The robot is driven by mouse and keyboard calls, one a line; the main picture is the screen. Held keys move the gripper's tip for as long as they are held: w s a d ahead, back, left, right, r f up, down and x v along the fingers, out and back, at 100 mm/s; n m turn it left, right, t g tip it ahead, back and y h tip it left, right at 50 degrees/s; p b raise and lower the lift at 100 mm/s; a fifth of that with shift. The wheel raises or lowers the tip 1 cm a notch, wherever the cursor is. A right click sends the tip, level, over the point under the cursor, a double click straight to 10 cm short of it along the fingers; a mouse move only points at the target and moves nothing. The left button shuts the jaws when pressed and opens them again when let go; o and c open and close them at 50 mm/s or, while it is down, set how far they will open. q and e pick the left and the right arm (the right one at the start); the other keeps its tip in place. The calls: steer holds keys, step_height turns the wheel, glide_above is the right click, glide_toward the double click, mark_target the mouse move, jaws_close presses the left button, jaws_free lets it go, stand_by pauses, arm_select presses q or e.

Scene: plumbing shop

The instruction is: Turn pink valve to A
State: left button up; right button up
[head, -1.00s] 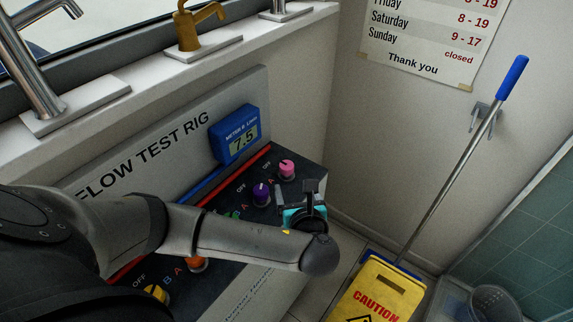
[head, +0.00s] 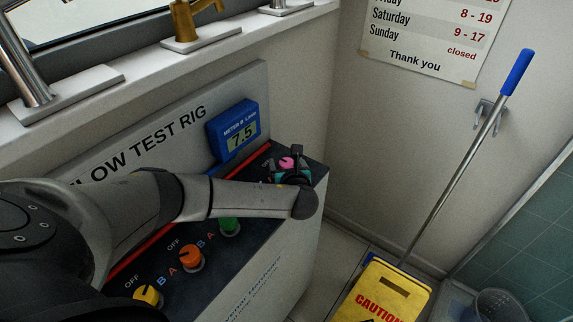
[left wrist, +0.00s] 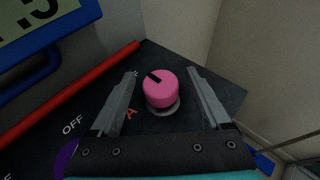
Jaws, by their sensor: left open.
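The pink valve (head: 287,162) is a round knob at the far right end of the dark test rig panel. In the left wrist view the pink valve (left wrist: 161,92) has a black mark on top pointing to the upper left, toward a label mostly hidden by a finger. A red A (left wrist: 131,114) lies to the knob's lower left. My left gripper (head: 284,157) is open at the pink valve; in the left wrist view its fingers (left wrist: 161,73) stand on either side of the knob, with gaps visible. My right gripper is not in view.
Orange (head: 190,259), green (head: 230,226) and yellow (head: 148,295) valves line the panel. A purple valve (left wrist: 66,158) is partly visible behind the gripper. A blue meter (head: 234,130) reads 7.5. A yellow caution sign (head: 385,292) and a mop (head: 463,165) stand to the right.

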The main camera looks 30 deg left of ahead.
arm_select(q)
steer(key=shift+w+a, duration=0.1)
steer(key=shift+w, duration=0.05)
jaws_close()
stand_by(0.7)
